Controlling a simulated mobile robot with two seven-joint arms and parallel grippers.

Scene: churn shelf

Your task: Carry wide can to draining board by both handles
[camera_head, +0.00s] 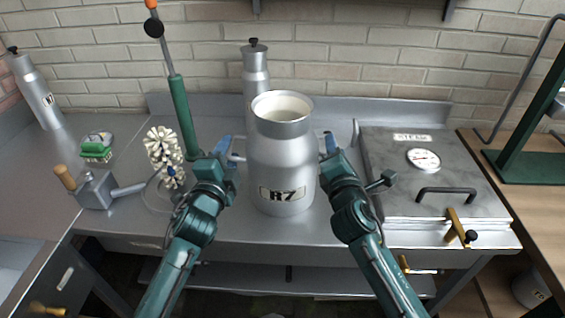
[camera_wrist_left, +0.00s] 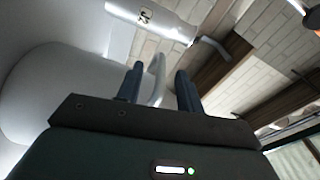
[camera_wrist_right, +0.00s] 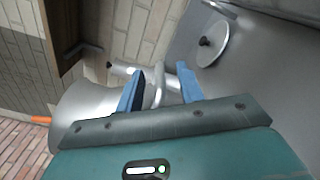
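The wide can (camera_head: 281,155) is a silver churn with an open top and an R7 label. It stands upright on the steel bench between my grippers. My left gripper (camera_head: 226,148) is at its left handle; in the left wrist view the handle (camera_wrist_left: 156,80) lies between the parted fingers. My right gripper (camera_head: 329,146) is at its right handle; in the right wrist view the handle (camera_wrist_right: 158,88) lies between the parted fingers. Both grippers look open, with gaps beside the handles. I cannot tell for certain which surface is the draining board.
A narrow can (camera_head: 255,75) stands behind the wide can. A steel chest (camera_head: 435,165) with a gauge is at right. A brush (camera_head: 165,155), a green-handled tool (camera_head: 181,115), a valve fitting (camera_head: 95,188), a green block (camera_head: 97,147) and another can (camera_head: 36,92) stand left.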

